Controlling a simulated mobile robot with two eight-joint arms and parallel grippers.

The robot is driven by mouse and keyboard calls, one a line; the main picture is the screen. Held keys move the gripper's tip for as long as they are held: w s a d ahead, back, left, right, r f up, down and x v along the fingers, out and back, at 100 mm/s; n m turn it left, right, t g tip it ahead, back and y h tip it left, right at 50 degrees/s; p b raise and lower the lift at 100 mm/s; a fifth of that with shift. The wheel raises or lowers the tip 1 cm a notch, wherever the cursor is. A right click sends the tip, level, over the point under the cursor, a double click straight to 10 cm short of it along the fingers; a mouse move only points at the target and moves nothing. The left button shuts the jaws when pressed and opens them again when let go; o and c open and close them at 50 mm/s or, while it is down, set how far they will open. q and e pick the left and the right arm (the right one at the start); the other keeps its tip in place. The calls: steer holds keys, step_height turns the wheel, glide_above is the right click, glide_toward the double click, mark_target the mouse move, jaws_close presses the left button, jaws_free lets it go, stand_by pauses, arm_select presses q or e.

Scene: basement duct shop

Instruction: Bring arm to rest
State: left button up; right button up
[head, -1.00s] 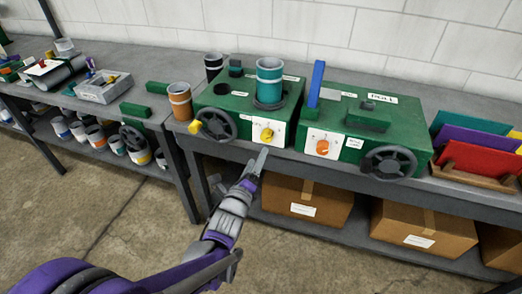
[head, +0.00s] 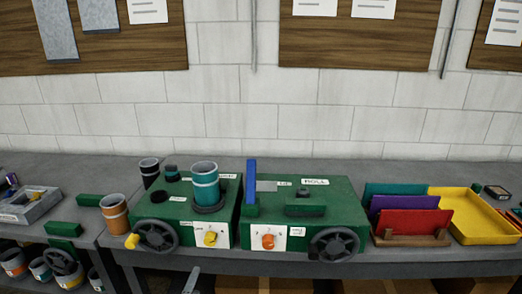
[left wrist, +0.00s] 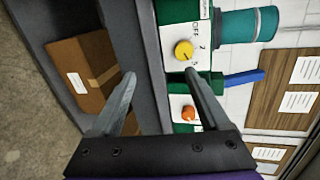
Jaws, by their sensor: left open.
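My left gripper (left wrist: 160,88) is open and empty in the left wrist view, its two fingers apart. In that view one finger lies in front of the bench edge and the other in front of the green machines. In the head view only a tip of my left gripper (head: 191,280) shows at the bottom edge, below the bench's front edge. My right gripper is not in view.
Two green machines (head: 340,218) stand on the grey bench, with yellow (head: 210,239) and orange (head: 268,241) knobs and handwheels in front. A teal cylinder (head: 204,185) stands on the left machine. A cardboard box (left wrist: 82,75) sits under the bench. A yellow tray (head: 486,240) is at right.

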arm_select(q)
steer(key=s+f+n+g+p, duration=0.1)
steer(key=s+n+g, duration=0.3)
steer(key=s+n, duration=0.5)
steer(key=s+f+n+g+p, duration=0.1)
steer(key=s+n+g+p, duration=0.2)
steer(key=s+n, duration=0.6)
steer(key=s+g, duration=0.2)
steer(key=s, duration=0.1)
steer(key=shift+d+f+n, duration=0.25)
steer(key=shift+d+n, duration=0.05)
steer(key=shift+d, duration=0.05)
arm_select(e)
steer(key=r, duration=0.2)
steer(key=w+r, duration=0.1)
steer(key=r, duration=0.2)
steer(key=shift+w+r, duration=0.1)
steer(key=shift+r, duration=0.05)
